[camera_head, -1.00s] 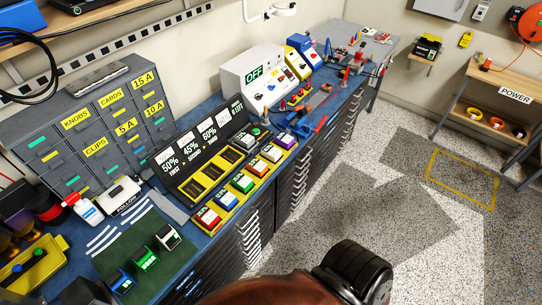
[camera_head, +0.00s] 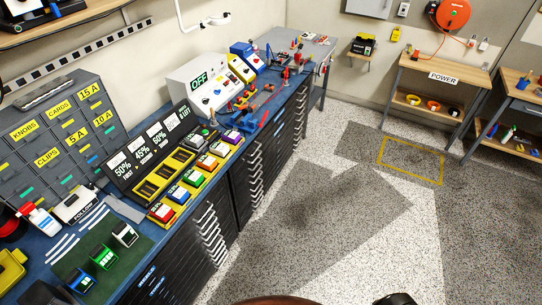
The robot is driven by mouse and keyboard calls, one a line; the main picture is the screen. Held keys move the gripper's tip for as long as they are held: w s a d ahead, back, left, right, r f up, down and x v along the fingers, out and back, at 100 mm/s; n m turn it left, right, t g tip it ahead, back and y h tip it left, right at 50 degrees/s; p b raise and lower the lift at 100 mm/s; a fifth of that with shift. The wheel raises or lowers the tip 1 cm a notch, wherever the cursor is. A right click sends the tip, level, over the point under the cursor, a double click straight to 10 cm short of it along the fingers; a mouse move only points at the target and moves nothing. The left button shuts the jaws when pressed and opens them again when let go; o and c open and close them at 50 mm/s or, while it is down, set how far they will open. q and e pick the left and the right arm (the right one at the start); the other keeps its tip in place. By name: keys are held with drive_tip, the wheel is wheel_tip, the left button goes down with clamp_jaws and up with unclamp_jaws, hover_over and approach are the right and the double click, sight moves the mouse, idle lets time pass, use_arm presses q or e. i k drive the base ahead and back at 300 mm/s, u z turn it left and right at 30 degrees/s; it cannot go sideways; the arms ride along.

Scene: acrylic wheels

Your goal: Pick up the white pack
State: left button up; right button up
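A white pack (camera_head: 125,234) with a dark face stands on the dark green mat (camera_head: 128,262) at the lower left of the bench. A green pack (camera_head: 103,255) and a blue pack (camera_head: 80,281) stand beside it in a slanting row. Another white-topped pack (camera_head: 220,148) sits in the yellow rack, between an orange and a purple one.
The blue bench (camera_head: 152,228) runs along the wall, with dark drawers below. A black sign board (camera_head: 150,150), a grey drawer cabinet (camera_head: 40,140) and a white OFF box (camera_head: 203,88) stand on it. The speckled floor (camera_head: 320,240) to the right is clear.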

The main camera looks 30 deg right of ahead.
sight(218, 148)
drive_tip(key=z, duration=0.7)
drive_tip(key=i, duration=0.7)
drive_tip(key=u, duration=3.45)
drive_tip(key=k, duration=0.1)
drive_tip(key=z, duration=0.35)
